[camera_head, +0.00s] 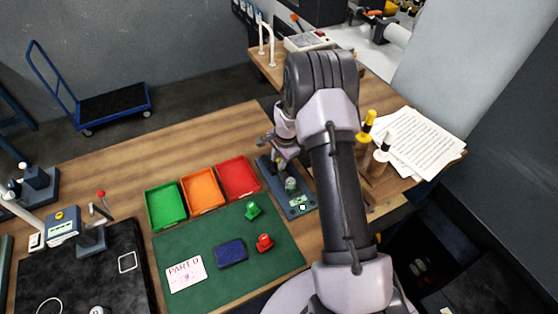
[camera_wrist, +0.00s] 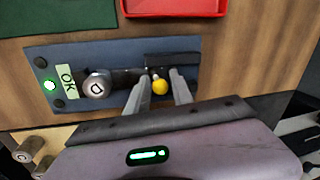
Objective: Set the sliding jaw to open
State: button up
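A blue fixture plate (camera_wrist: 98,54) carries the sliding jaw (camera_wrist: 128,78), a dark piece with a yellow ball knob (camera_wrist: 159,87). A round metal part (camera_wrist: 97,85) marked D sits at the jaw's left end, seemingly against it. My gripper (camera_wrist: 161,76) is open, with one finger on each side of the knob and gaps visible. In the head view the fixture (camera_head: 299,208) stands right of the red tray, with my gripper (camera_head: 283,160) over its far end. My arm hides some of that area.
An OK label (camera_wrist: 66,81) and a lit green lamp (camera_wrist: 50,85) are on the fixture. Green (camera_head: 166,222), orange (camera_head: 188,210) and red (camera_head: 222,192) trays stand left of it. A green mat (camera_head: 215,285) lies in front.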

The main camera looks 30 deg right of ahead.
grip_shut()
dwell(1.3)
